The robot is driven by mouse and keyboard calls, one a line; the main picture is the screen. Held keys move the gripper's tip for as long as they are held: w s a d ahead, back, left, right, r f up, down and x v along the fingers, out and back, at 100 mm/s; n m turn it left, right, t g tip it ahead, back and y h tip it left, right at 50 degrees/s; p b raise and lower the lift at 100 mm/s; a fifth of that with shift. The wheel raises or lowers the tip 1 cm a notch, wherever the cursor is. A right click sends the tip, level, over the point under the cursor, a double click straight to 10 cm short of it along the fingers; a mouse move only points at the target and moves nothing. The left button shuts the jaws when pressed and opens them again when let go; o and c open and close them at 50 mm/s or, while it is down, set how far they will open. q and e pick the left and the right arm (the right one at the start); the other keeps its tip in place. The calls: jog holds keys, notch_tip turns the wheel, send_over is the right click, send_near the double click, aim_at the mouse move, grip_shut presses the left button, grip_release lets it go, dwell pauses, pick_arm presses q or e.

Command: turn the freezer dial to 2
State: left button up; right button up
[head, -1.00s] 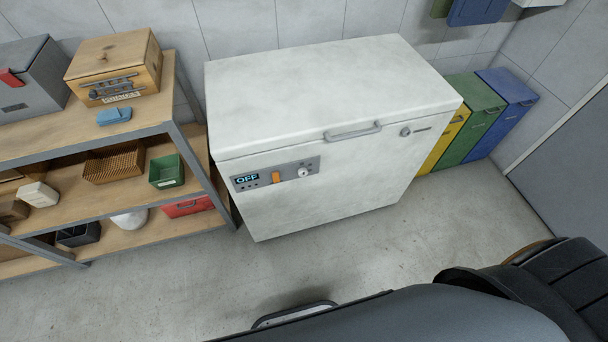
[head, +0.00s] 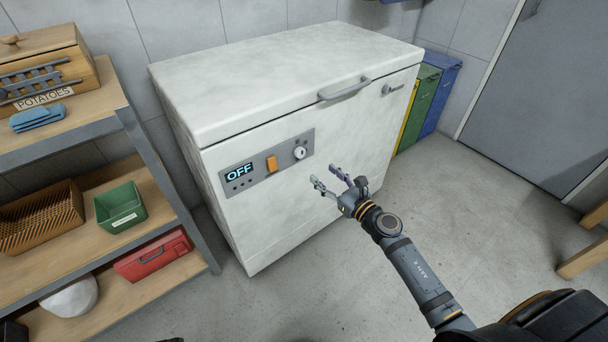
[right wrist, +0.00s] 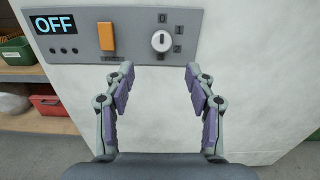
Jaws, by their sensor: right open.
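The white chest freezer (head: 300,90) stands against the wall with its lid shut. Its grey control panel (head: 248,178) carries a display (head: 239,172) reading OFF, an orange switch (head: 271,164) and a small white dial (head: 299,153). In the right wrist view the dial (right wrist: 161,41) has marks 0, 1 and 2 at its upper right and right; its pointer looks near upright, toward 0. My right gripper (head: 325,178) is open and empty in front of the freezer, just below and right of the dial, apart from it. My left gripper is not in view.
A shelf unit (head: 135,130) stands close at the left with a potato box (head: 45,68), a green bin (head: 121,207) and a red box (head: 152,254). Green and blue bins (head: 440,95) stand right of the freezer. The floor in front (head: 300,290) is clear.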

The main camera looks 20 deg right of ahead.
jog(key=p, duration=0.1)
send_near(302, 154)
jog(key=w, duration=0.2)
jog(key=x, duration=0.5)
jog(key=shift+a, duration=0.3)
jog(key=shift+w+a, duration=0.25)
jog(key=shift+w, duration=0.4)
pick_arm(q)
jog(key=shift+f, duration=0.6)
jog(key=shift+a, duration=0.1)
pick_arm(e)
jog(key=c, duration=1.1)
